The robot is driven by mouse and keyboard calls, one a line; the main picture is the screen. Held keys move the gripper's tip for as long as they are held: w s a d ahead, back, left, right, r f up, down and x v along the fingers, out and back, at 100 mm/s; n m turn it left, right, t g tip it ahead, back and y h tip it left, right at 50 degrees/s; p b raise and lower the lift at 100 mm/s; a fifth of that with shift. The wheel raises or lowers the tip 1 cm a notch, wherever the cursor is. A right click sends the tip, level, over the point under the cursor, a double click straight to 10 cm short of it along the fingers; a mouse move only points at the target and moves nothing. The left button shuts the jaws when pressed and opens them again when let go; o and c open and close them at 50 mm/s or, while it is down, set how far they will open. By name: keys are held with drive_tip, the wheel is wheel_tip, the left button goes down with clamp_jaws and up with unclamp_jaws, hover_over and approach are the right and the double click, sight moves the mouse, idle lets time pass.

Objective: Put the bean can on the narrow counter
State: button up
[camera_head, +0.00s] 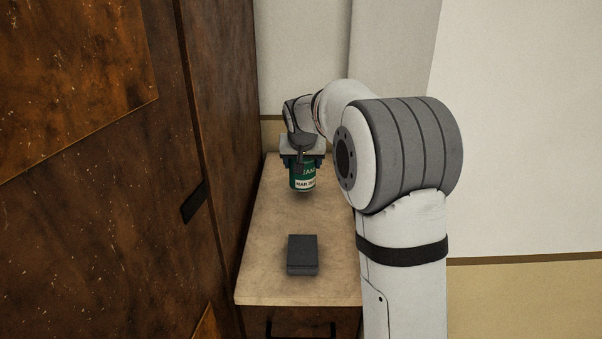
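The bean can (303,177) is green with a white label band and is upright. My gripper (303,158) is above it with its fingers around the can's upper part, shut on it. The narrow counter (270,255) is a beige top running away from me, and the can is over its far half. I cannot tell whether the can's base touches the counter or hangs a little above it. The gripper hides the can's top.
A dark grey box (302,254) lies on the near half of the counter. A tall brown cabinet (215,150) with a dark handle borders the counter's left side. A pale wall (305,60) stands behind. Bare counter lies between can and box.

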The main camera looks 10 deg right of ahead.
drive_tip(key=shift+f, duration=1.3)
drive_tip(key=shift+f, duration=0.15)
drive_tip(key=o, duration=1.5)
drive_tip(key=shift+c, duration=0.2)
drive_tip(key=shift+s+a+r, duration=0.1)
drive_tip(key=shift+s+r, duration=0.05)
drive_tip(key=shift+r, duration=0.25)
drive_tip(key=v, duration=1.1)
drive_tip(key=shift+s+p, duration=0.2)
drive_tip(key=shift+p, duration=0.15)
drive_tip(key=shift+r, duration=0.1)
